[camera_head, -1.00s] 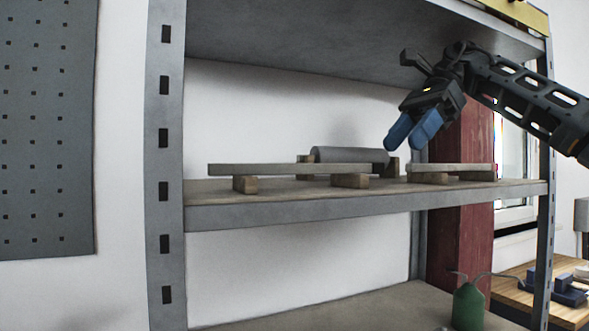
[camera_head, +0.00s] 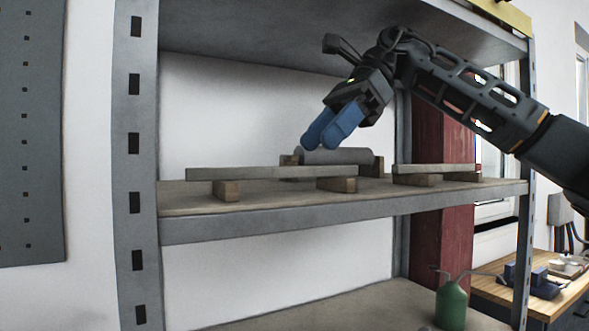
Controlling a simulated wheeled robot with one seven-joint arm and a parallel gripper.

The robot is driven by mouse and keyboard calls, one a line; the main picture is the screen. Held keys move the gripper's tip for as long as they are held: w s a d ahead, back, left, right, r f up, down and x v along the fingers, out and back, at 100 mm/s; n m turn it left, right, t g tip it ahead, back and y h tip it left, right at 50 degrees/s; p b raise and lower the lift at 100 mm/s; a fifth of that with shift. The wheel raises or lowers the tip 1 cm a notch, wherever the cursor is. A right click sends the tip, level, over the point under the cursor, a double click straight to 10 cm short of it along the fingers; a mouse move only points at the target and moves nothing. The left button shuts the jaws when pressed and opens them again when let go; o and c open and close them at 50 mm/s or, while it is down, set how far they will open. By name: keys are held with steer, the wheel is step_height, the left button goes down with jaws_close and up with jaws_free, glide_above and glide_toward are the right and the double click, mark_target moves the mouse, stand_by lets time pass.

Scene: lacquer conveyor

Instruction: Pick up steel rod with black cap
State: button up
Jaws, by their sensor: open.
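A grey cylinder, which looks like the steel rod (camera_head: 345,156), lies on its side behind a raised grey board on the middle shelf. Its lower part is hidden by the board, and I cannot make out a black cap. My gripper (camera_head: 318,143) has blue fingers that point down and left. It is open, with its fingertips in front of or just above the rod's left part in the picture. I cannot tell whether they touch it.
The front board (camera_head: 250,173) rests on wooden blocks, with a second board (camera_head: 437,168) to the right. Small blocks stand near both rod ends. A green bottle (camera_head: 451,306) is below.

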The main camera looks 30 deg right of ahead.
mark_target(291, 172)
steer(key=x, duration=0.5)
jaws_close()
stand_by(0.4)
